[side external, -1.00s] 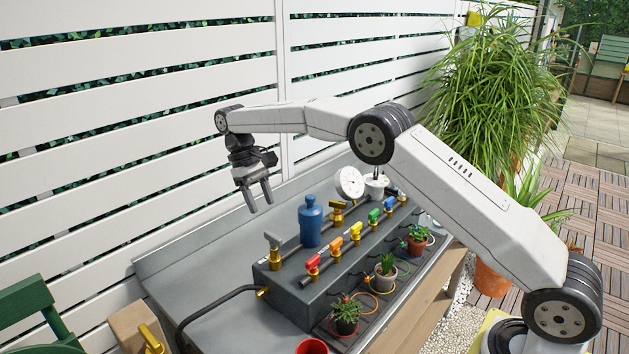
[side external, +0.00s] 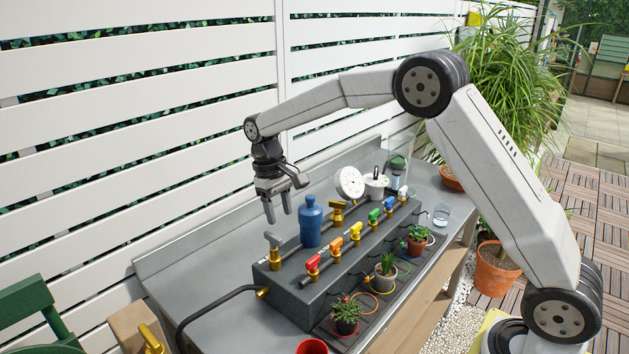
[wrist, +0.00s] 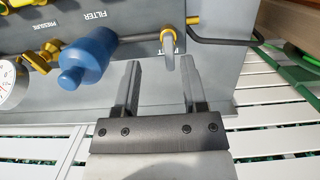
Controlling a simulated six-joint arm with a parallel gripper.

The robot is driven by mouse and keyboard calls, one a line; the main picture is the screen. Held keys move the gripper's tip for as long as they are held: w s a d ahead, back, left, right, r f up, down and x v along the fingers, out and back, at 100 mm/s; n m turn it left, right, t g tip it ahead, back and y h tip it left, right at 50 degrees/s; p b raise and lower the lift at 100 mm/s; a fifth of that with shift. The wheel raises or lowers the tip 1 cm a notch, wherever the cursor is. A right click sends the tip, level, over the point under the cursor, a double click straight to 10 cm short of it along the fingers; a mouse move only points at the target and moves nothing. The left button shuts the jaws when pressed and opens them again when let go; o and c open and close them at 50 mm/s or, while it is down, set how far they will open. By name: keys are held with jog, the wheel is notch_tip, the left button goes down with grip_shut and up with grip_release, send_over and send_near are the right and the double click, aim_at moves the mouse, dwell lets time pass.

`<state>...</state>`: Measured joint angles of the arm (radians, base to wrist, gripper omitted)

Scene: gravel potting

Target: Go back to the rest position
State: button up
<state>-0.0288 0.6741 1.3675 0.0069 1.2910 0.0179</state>
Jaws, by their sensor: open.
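My gripper (side external: 277,207) is open and empty. In the side view it hangs in the air above the back of the grey metal bench (side external: 215,270), to the left of the blue filter bottle (side external: 311,222). In the wrist view the two fingers of my gripper (wrist: 159,75) point toward the manifold, with a gap between them. The blue filter bottle (wrist: 88,57) lies to the left of the fingers there, apart from them. A brass-coloured valve with a grey handle (wrist: 167,48) shows beyond the gap.
A dark manifold block (side external: 285,285) carries several coloured valves, with a pressure gauge (side external: 351,183) behind. Potted plants (side external: 346,314) line its front. A white slatted fence (side external: 130,120) stands close behind. A red cup (side external: 312,346) sits at the front edge.

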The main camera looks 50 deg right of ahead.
jog(key=s+f+t, duration=0.2)
jog(key=s, duration=0.9)
jog(key=s+d+f+t, duration=0.1)
jog(key=s+f+t, duration=0.1)
jog(key=s, duration=0.9)
jog(key=shift+s+d+f+t, duration=0.2)
jog(key=shift+d+f+t, duration=0.15)
jog(key=shift+f, duration=0.3)
